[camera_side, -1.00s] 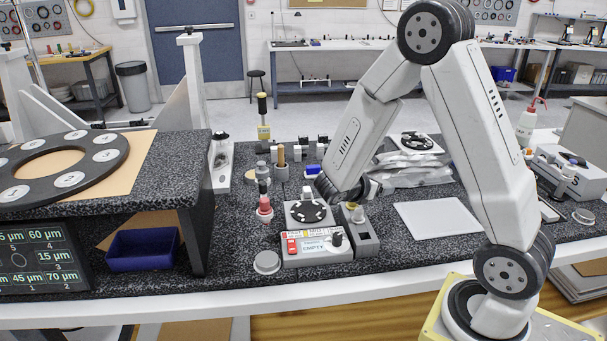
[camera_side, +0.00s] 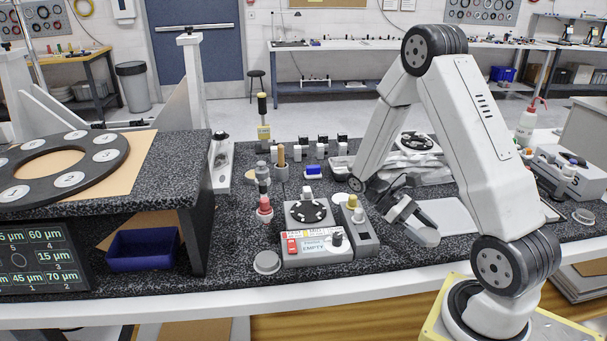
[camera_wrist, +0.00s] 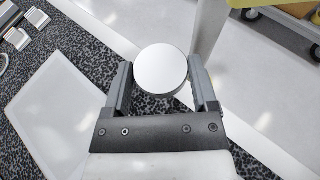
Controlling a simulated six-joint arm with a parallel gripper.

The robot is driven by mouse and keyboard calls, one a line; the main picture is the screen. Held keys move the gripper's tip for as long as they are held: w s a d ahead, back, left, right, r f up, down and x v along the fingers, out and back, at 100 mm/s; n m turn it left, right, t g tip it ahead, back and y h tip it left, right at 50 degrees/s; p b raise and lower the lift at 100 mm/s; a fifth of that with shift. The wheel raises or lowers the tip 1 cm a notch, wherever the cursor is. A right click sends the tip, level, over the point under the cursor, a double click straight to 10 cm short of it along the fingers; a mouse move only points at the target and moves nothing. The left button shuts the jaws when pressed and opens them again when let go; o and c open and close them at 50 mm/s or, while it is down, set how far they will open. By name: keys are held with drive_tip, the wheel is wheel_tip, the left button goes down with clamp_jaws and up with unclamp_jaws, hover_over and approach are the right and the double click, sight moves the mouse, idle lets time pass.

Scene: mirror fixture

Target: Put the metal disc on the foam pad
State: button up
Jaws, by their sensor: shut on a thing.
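The metal disc (camera_wrist: 161,70) is a round, plain silver-grey plate. In the wrist view it is held between the two fingers of my gripper (camera_wrist: 161,88), which press on its opposite edges. In the side view my gripper (camera_side: 412,218) is low over the front right of the bench, with the pale disc (camera_side: 424,237) at its tip. I take the flat white sheet to be the foam pad (camera_side: 459,214). It is partly hidden behind my arm, and in the wrist view the pad (camera_wrist: 55,112) lies left of the gripper. The disc is not over it there.
A grey instrument box (camera_side: 313,247) with a red switch and a black round seat stands left of my gripper. Bottles and small knobs stand behind it. A silver cap (camera_side: 267,262) lies at its left. A raised stone block (camera_side: 165,175) carries a numbered ring.

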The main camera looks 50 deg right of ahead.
drive_tip(key=w+a+m+t+y, duration=0.1)
drive_tip(key=a+m+t+y, duration=0.55)
drive_tip(key=m+y, duration=0.45)
drive_tip(key=w+r+m+t, duration=0.1)
drive_tip(key=w+m+t, duration=0.1)
drive_tip(key=m+t, duration=0.1)
drive_tip(key=w+d+r+m+t, duration=0.1)
drive_tip(key=w+m+t, duration=0.1)
drive_tip(key=m+t, duration=0.2)
drive_tip(key=w+r+m+t, duration=0.1)
drive_tip(key=w+m+t, duration=0.2)
drive_tip(key=m+t, duration=0.1)
drive_tip(key=shift+d+t+y, duration=0.25)
drive_tip(key=shift+t+y, duration=0.05)
drive_tip(key=shift+t, duration=0.25)
drive_tip(key=w+d+r+m+t+h, duration=0.4)
drive_tip(key=d+m+t+h, duration=0.3)
drive_tip(key=d+m, duration=0.1)
drive_tip(key=shift+w+d+m, duration=0.15)
drive_tip(key=shift+d+m, duration=0.25)
drive_tip(key=shift+m, duration=0.1)
